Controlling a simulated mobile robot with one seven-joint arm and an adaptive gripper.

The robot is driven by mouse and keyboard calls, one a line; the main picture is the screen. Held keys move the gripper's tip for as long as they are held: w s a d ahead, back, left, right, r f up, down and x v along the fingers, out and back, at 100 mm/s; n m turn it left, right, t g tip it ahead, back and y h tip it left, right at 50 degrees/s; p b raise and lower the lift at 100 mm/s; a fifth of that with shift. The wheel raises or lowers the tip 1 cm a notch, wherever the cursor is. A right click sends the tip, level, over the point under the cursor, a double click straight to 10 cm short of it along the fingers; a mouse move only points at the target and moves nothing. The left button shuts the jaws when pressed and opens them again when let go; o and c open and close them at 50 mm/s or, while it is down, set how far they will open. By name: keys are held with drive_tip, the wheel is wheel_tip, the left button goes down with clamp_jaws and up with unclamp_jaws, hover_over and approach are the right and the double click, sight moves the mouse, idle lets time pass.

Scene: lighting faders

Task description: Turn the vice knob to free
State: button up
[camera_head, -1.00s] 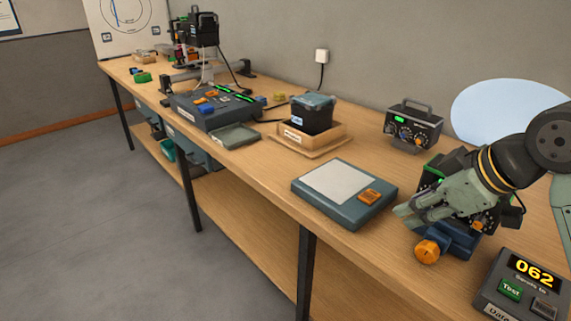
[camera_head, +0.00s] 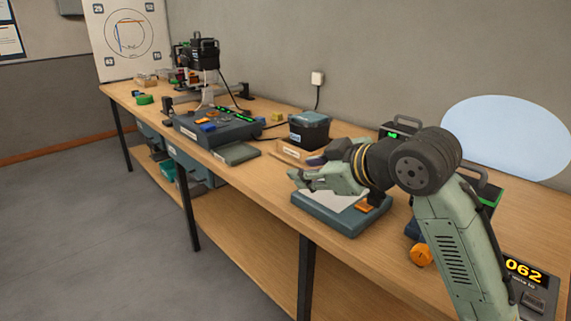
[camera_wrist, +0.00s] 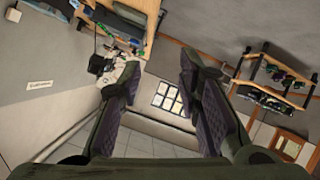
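The orange vice knob (camera_head: 421,255) faces the front edge of the bench, low on the blue vice (camera_head: 412,231). My arm hides most of the vice, and I cannot tell the knob's setting. My gripper (camera_head: 292,180) is well to the left of the knob, raised over the flat scale-like box, and points left. In the wrist view my gripper (camera_wrist: 160,75) has its two fingers wide apart with nothing between them. The vice and knob do not show in the wrist view.
The flat box (camera_head: 325,217) with a pale top lies under my gripper. A display reading 062 (camera_head: 524,270) stands right of the knob, partly behind my arm. A black bin (camera_head: 309,131) and a control unit (camera_head: 216,128) stand further left. The floor before the bench is clear.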

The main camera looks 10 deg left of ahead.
drive_tip(key=shift+n+t+y, duration=0.3)
drive_tip(key=shift+y, duration=0.4)
drive_tip(key=shift+s+a+r, duration=0.1)
drive_tip(key=shift+a+r, duration=0.15)
drive_tip(key=shift+a, duration=0.5)
drive_tip(key=shift+s+a+r, duration=0.1)
drive_tip(key=shift+a+r, duration=0.15)
drive_tip(key=shift+a, duration=0.5)
drive_tip(key=shift+a+r, duration=0.25)
drive_tip(key=shift+a, duration=0.5)
drive_tip(key=shift+o, duration=0.5)
